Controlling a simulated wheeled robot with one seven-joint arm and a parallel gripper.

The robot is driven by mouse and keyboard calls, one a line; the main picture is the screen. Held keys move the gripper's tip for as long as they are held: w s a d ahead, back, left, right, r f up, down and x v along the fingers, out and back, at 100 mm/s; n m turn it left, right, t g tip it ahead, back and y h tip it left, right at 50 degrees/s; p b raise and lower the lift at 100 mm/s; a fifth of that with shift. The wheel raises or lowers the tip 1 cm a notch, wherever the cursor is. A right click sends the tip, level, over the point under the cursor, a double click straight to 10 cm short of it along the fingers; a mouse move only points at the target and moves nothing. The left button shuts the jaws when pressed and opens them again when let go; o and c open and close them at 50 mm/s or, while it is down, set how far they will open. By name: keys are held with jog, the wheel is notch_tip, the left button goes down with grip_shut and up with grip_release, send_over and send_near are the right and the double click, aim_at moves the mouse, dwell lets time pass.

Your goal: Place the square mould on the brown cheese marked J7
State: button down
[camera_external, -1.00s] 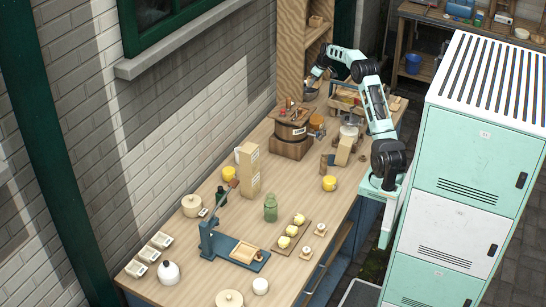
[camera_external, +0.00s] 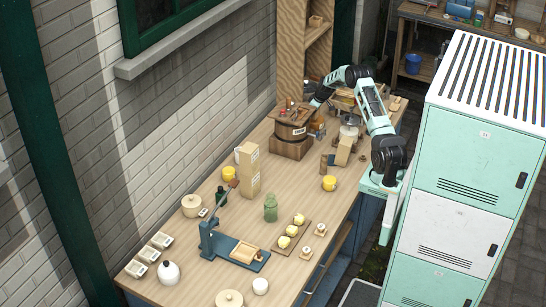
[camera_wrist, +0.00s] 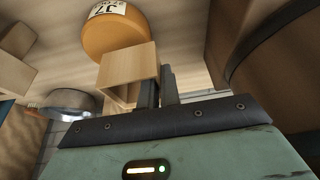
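The square mould (camera_wrist: 124,64), an open pale wooden box frame, shows in the wrist view at my fingertips. My gripper (camera_wrist: 160,88) has one finger on each side of a mould wall and looks shut on it. The brown-orange round cheese marked J7 (camera_wrist: 112,36) lies just beyond the mould, with its white label at the top. The mould overlaps the cheese in the picture; I cannot tell whether they touch. In the external view my gripper reaches down behind the wooden churn, and its fingers and the mould are hidden.
The wooden churn (camera_external: 291,131) stands close beside my gripper; its dark curved side fills the right of the wrist view (camera_wrist: 262,48). A grey metal pan (camera_wrist: 70,101) is at the left there.

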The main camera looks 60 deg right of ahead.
jog(key=shift+f+p, duration=0.3)
jog(key=shift+f, duration=1.25)
jog(key=shift+f, duration=0.2)
jog(key=c, duration=1.6)
grip_release()
jog(key=shift+r, duration=0.15)
jog(key=shift+r, duration=0.25)
jog(key=b+v, duration=0.2)
jog(key=v, duration=0.9)
jog(key=shift+s+r+b, duration=0.2)
jog(key=shift+r+b, duration=0.15)
jog(key=shift+b, duration=0.05)
jog(key=shift+a, duration=0.1)
